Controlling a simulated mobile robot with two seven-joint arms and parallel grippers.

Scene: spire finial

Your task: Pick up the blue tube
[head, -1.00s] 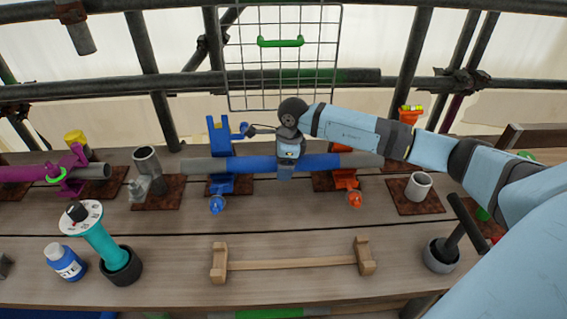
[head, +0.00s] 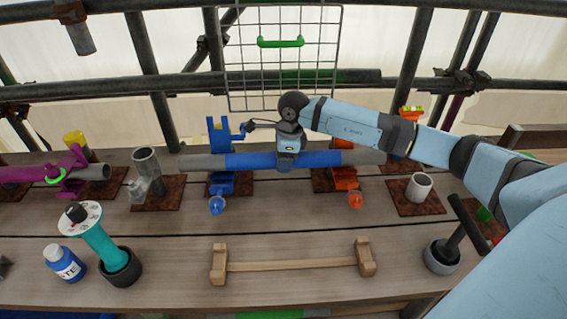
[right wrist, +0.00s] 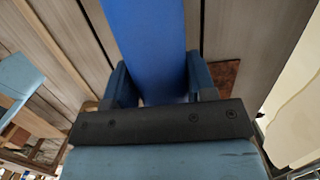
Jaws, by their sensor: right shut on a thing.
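The blue tube (head: 251,161), with grey ends, lies level across the back of the bench. My right gripper (head: 286,164) comes down on it from above, near its middle, and is shut on it. In the right wrist view the blue tube (right wrist: 147,40) runs between the two fingers (right wrist: 160,88). A blue clamp (head: 222,182) stands under the tube's left part and an orange clamp (head: 345,181) under its right part. The tube sits at or just above them; I cannot tell whether it touches. My left gripper is not in view.
A grey upright pipe fitting (head: 147,170) and a magenta clamp (head: 70,172) stand to the left. A white cup (head: 419,186) stands to the right. A wire grid (head: 283,60) hangs behind. A wooden cradle (head: 292,264) lies in front.

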